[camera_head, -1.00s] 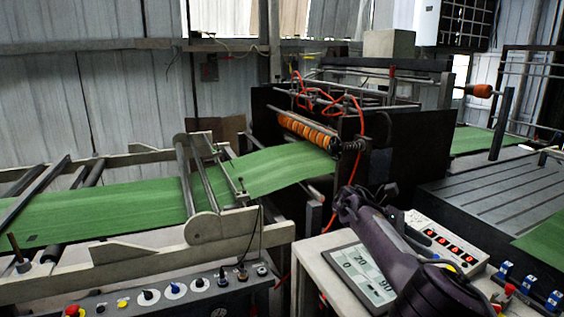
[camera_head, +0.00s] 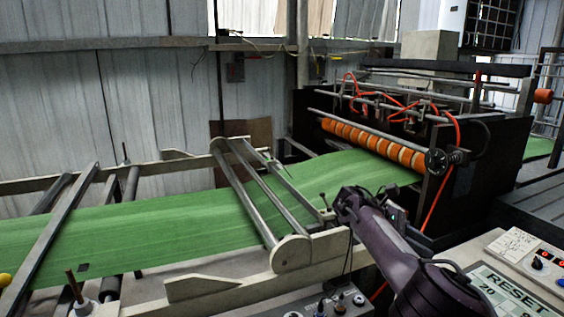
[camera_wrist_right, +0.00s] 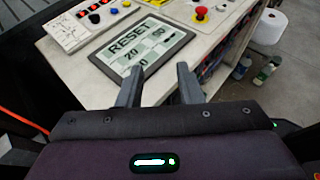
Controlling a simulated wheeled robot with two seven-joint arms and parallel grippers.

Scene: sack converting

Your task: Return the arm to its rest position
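My right arm (camera_head: 400,245) reaches up from the lower right in the head view, dark purple. Its gripper (camera_head: 346,203) appears in front of the green web (camera_head: 215,222) in the picture. In the right wrist view the gripper (camera_wrist_right: 160,84) has its two grey fingers apart with nothing between them. Beyond the fingers is a tilted screen (camera_wrist_right: 160,33) reading RESET on a pale console (camera_wrist_right: 80,55). The screen also shows at the lower right of the head view (camera_head: 490,285). My left gripper is not in view.
The green web runs over a pale roller frame (camera_head: 292,254) into a dark machine with orange rollers (camera_head: 372,146). A red button (camera_wrist_right: 202,13) is on the console. A white roll (camera_wrist_right: 270,25) and bottles (camera_wrist_right: 242,68) are right of it.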

